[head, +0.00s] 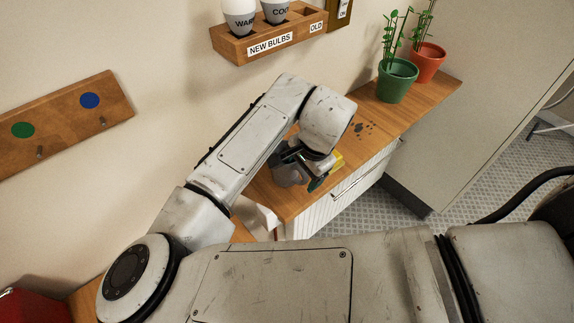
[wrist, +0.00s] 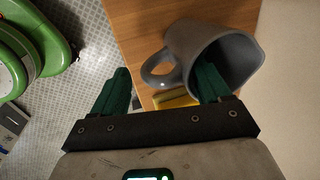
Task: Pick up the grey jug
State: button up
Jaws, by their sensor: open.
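The grey jug (wrist: 190,45) is on the wooden counter, its handle (wrist: 150,72) toward the left in the wrist view and its mouth facing the camera. In the head view the jug (head: 287,176) is partly hidden by my gripper (head: 305,168). In the wrist view my gripper (wrist: 163,75) is open. Its left green finger is outside the jug, left of the handle. Its right finger overlaps the mouth and appears to reach inside it. I cannot tell whether either finger touches the jug.
A yellow sponge-like block (wrist: 175,98) lies close by the jug. Green (head: 397,82) and orange (head: 428,62) plant pots stand farther along the counter (head: 425,100). A wooden bulb rack (head: 268,40) hangs on the wall above. The counter's front edge drops to the tiled floor (head: 490,170).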

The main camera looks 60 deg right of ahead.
aim_at(287, 176)
jog(key=shift+p+x, duration=0.45)
jog(key=shift+x, duration=1.6)
grip_shut()
